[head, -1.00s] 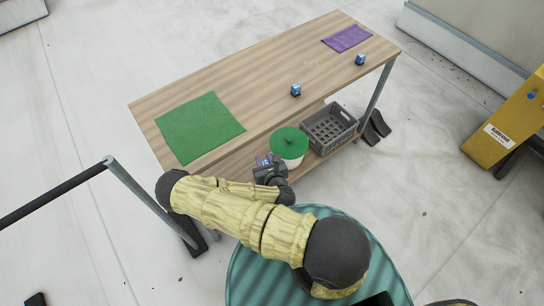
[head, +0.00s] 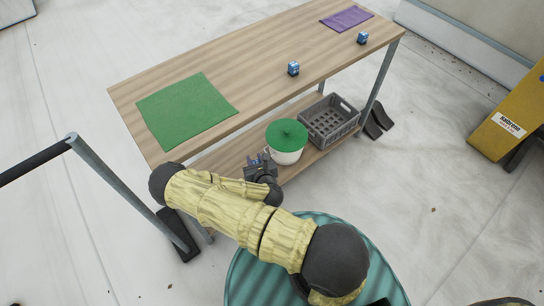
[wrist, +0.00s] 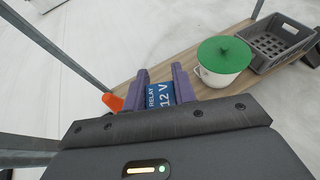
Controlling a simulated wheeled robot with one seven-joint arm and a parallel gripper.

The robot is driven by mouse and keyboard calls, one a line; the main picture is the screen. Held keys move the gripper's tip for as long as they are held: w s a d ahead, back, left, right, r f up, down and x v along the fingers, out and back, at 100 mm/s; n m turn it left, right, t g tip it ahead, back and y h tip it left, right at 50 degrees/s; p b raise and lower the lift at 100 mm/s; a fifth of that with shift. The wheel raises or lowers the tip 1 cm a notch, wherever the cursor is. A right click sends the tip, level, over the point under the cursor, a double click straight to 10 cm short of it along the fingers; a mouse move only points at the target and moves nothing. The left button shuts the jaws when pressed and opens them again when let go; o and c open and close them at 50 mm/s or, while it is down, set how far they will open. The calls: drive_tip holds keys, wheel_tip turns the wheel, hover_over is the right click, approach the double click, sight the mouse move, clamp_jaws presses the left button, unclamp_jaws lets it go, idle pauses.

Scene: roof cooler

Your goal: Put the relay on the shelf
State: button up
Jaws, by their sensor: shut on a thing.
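My gripper (head: 258,160) is shut on the relay, a small blue block (wrist: 160,95) marked "RELAY 12 V" in the wrist view, with a purple finger on either side of it. The shelf is the lower wooden board (head: 228,156) of the bench; it also shows in the wrist view (wrist: 208,94). My gripper is at the shelf's front side, left of the white pot (head: 287,155) with a green lid. Whether the relay touches the shelf cannot be told.
A grey crate (head: 330,122) stands right of the pot on the shelf. An orange object (wrist: 113,102) sits left of my gripper.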

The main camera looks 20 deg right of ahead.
drive_tip(key=w+f+b, duration=0.4)
drive_tip(key=f+b, duration=0.8)
drive_tip(key=b, duration=0.1)
drive_tip(key=w+a+f+b, duration=0.1)
drive_tip(key=w+f+b, duration=0.3)
drive_tip(key=f+b, duration=0.8)
drive_tip(key=w+f+b, duration=0.4)
drive_tip(key=f+b, duration=0.8)
drive_tip(key=b, duration=0.3)
drive_tip(key=shift+w+a+h, duration=0.25)
drive_tip(key=shift+w+h, duration=0.05)
drive_tip(key=shift+w, duration=0.05)
wheel_tip(320, 180, down, 6)
drive_tip(key=b, duration=0.4)
drive_tip(key=shift+f, duration=0.2)
drive_tip(key=shift+f+b, duration=1.25)
drive_tip(key=shift+f, duration=0.6)
